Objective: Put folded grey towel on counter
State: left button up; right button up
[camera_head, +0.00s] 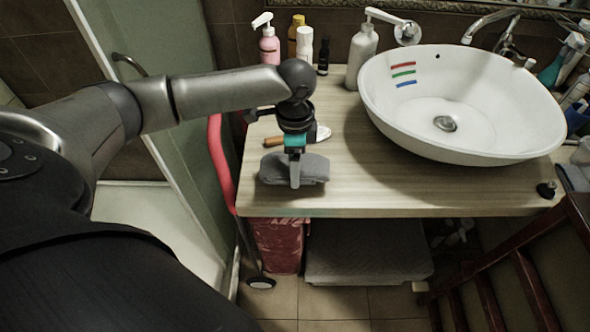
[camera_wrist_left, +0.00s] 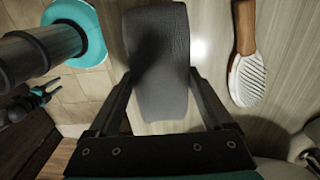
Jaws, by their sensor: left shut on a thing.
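The folded grey towel (camera_head: 315,168) is at the left front part of the wooden counter (camera_head: 350,192), close to its front edge. It also shows in the left wrist view (camera_wrist_left: 160,45), between the two fingers. My left gripper (camera_head: 294,172) points down and is shut on the towel. I cannot tell whether the towel's underside touches the counter or is just above it. A small dark part with a teal band at the left of the wrist view looks like my right gripper (camera_wrist_left: 48,90); its finger state is unclear.
A brush with a wooden handle (camera_head: 274,141) lies just behind the towel. Several bottles stand at the back, including a pink one (camera_head: 269,47) and a white pump bottle (camera_head: 362,56). The white basin (camera_head: 450,148) fills the right side. Bare counter lies right of the towel.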

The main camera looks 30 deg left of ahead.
pick_arm(q)
notch_tip(320, 180, down, 2)
jog(key=shift+f, duration=0.2)
jog(key=shift+f, duration=0.1)
jog(key=o, duration=1.1)
jog(key=shift+o, duration=0.2)
notch_tip(320, 180, up, 12)
jog(key=shift+r+p, duration=0.2)
jog(key=shift+p, duration=1.05)
